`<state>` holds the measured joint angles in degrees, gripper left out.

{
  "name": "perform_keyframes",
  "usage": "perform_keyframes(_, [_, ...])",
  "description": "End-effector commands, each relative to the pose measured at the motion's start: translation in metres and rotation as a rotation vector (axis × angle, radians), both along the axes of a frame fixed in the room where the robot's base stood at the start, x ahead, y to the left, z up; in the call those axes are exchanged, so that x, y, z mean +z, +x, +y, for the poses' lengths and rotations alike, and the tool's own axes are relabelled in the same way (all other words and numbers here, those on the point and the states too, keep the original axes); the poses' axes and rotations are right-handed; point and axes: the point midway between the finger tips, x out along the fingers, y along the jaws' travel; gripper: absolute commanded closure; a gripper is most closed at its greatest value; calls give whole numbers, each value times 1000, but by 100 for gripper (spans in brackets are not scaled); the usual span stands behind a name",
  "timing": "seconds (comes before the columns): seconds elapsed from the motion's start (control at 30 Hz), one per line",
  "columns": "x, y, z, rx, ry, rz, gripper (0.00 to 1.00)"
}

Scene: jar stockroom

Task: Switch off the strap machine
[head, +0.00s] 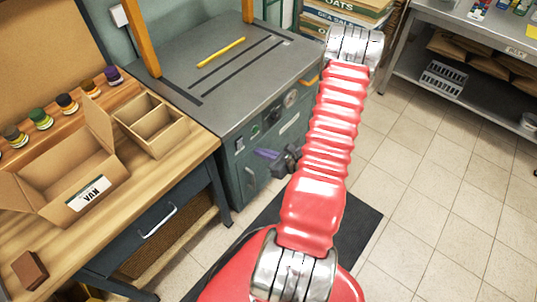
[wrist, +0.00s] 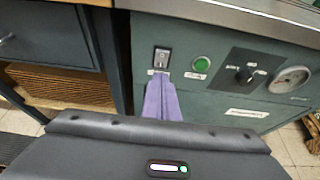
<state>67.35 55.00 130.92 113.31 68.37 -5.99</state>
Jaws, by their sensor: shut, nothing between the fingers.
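The strap machine (head: 215,75) is a grey-green cabinet with a flat metal top; its front panel also fills the wrist view (wrist: 215,115). A rocker switch (wrist: 162,57) with a small label under it sits at the panel's left; I cannot tell which way it is set. To its right are a green round button (wrist: 203,63), a black selector knob (wrist: 244,75) and a dial gauge (wrist: 291,79). My gripper (wrist: 160,82) has purple fingers, shut and empty, with tips just below the switch in the wrist view; contact cannot be told. It also shows in the head view (head: 266,154) before the cabinet front.
A wooden bench (head: 185,140) with an open carton (head: 70,175), a divided box (head: 150,125) and several small jars stands at left. A yellow stick (head: 221,52) lies on the machine top. A metal shelf unit (head: 440,50) stands at right.

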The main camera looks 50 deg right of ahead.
Motion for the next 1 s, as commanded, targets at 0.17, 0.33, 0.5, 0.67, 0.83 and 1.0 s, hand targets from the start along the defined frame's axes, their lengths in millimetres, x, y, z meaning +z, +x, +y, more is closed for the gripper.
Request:
perform_keyframes(0.17, [-10, 21, 2, 3, 1, 0, 100])
perform_keyframes(0.33, [-16, 42, 2, 3, 0, 0, 100])
perform_keyframes(0.5, [-12, 62, 2, 3, -1, -1, 100])
perform_keyframes(0.67, [-11, 73, 3, 1, 0, -1, 100])
perform_keyframes(0.83, [-10, 76, 2, 0, 1, 0, 100])
perform_keyframes(1.0, [-10, 75, 2, -1, 1, 0, 100])
